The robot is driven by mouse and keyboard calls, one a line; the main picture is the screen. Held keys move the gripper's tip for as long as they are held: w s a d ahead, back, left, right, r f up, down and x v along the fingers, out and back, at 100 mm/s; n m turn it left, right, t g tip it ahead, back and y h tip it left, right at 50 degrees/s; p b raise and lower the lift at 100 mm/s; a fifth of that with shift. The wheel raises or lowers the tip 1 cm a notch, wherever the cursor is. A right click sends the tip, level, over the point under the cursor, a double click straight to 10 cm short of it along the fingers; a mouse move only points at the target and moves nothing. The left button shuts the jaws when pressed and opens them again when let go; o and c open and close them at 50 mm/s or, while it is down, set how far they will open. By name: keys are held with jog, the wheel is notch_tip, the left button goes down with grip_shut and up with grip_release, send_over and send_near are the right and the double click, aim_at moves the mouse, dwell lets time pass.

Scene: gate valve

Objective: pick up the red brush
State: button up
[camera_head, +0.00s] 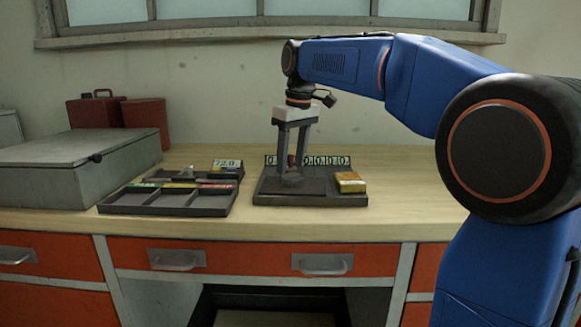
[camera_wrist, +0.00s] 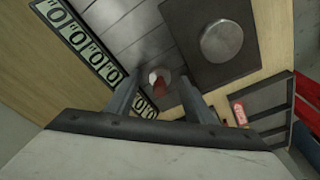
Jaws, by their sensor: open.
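My gripper (camera_head: 291,168) points down over the dark tray on the bench, and its two fingers are apart.
A round grey metal disc (camera_wrist: 221,40) lies near the gripper. A row of number plates (camera_head: 325,160) stands along the back, and a yellow box (camera_head: 350,182) sits at right. A compartment tray (camera_head: 180,211) with coloured items and a grey case (camera_head: 70,188) stand at left.

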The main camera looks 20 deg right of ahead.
aim_at(291, 155)
jog(key=c, duration=1.1)
notch_tip(291, 155, up, 10)
jog(key=shift+r, duration=0.1)
jog(key=o, duration=0.4)
jog(key=c, duration=0.3)
